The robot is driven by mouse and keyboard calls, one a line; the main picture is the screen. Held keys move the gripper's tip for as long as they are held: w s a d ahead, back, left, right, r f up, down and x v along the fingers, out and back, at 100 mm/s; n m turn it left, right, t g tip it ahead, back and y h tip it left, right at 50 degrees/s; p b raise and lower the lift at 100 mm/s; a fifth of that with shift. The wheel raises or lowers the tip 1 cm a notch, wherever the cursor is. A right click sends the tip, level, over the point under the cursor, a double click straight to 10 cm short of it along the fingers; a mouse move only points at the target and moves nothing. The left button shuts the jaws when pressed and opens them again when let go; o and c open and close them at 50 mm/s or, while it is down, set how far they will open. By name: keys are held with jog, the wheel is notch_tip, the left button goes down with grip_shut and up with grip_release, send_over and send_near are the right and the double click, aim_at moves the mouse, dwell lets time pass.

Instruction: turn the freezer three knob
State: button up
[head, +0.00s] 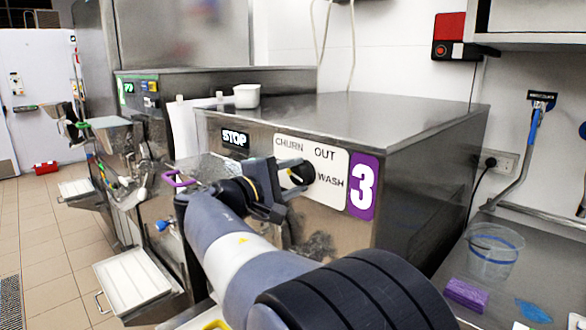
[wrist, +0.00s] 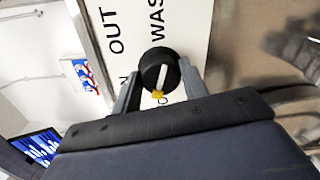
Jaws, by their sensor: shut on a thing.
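The freezer three knob (head: 302,172) is a round black knob on a white label plate (head: 335,163) on the steel front, beside a purple 3 sign (head: 363,185). The plate reads CHURN, OUT and WASH. My gripper (head: 291,178) is shut on the knob, one finger on each side. In the wrist view, the knob (wrist: 160,73) sits between my fingertips (wrist: 160,80). Its white pointer line has a yellow tip directed toward the bottom of that picture, beside a partly hidden label. My gripper and arm cover part of the plate in the head view.
A purple-handled part (head: 180,179) juts out at left. A second freezer (head: 150,105) stands further left. At right, a clear tub (head: 494,250) and purple sponge (head: 466,294) sit on a steel counter.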

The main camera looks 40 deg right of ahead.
jog(key=shift+n+p, duration=1.05)
jog(key=shift+n, duration=0.55)
jog(key=o, duration=1)
jog(key=shift+d, duration=0.1)
jog(key=shift+c, duration=0.2)
jog(key=a+b, duration=0.1)
jog(key=a, duration=1)
jog(key=shift+s+b, duration=0.35)
jog(key=shift+s, duration=0.05)
jog(key=shift+d, duration=0.15)
jog(key=d, duration=0.3)
jog(key=d+p, duration=0.1)
jog(key=d, duration=0.3)
jog(key=w+d+p, duration=0.1)
jog(key=d, duration=0.2)
jog(key=shift+d, duration=0.35)
jog(key=shift+a, duration=0.15)
